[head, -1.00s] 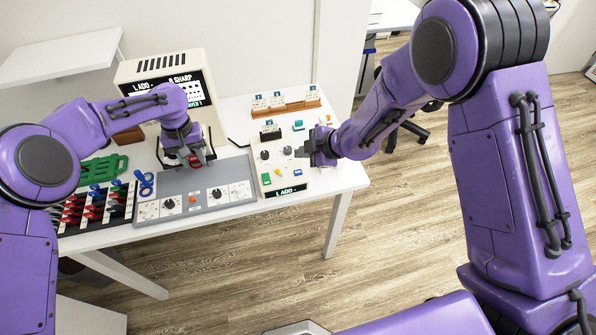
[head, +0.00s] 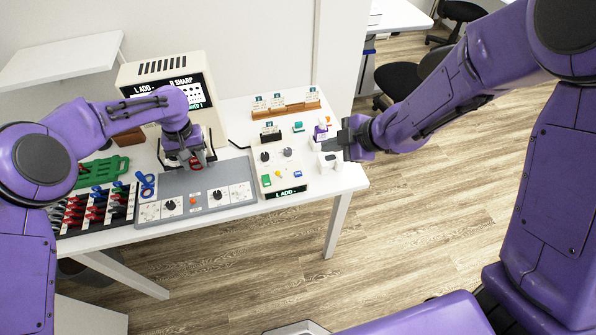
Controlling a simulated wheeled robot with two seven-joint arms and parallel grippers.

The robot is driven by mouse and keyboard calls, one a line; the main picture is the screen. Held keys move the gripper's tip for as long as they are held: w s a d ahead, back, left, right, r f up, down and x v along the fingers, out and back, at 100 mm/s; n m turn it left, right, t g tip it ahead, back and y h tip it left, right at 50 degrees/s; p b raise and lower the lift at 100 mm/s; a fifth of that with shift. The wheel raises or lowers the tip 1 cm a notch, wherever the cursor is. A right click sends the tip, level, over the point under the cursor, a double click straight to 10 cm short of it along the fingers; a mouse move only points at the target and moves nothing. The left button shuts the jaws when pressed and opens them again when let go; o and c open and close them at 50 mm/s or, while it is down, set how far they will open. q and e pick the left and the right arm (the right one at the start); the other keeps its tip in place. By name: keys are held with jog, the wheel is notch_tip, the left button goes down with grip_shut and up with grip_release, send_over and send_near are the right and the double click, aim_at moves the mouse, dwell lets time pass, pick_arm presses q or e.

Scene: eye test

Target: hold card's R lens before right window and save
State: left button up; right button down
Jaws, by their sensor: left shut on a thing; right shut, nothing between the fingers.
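My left gripper (head: 196,163) is shut on a red-rimmed lens (head: 196,164) in front of the cream tester (head: 135,78), above the back of the grey dial panel (head: 170,187). The gripper hides part of the tester's front, so I cannot tell how the lens lines up with a window. The tester's screen (head: 183,82) reads "L ADD -" and "R SHARP", with a partly hidden "SAVED 1" line. The card (head: 270,131) stands in a dark holder behind the white console (head: 290,190). My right gripper (head: 334,146) is shut and empty, right of the console.
A wooden rack of cards (head: 286,110) stands behind. Lens rack (head: 70,232), blue-handled tool (head: 146,184) and green frame (head: 98,172) crowd the left. Small white pieces (head: 325,161) lie near the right gripper.

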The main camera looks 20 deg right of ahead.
pick_arm(q)
jog(key=s+r+p, duration=0.4)
jog(key=shift+s+r, duration=0.3)
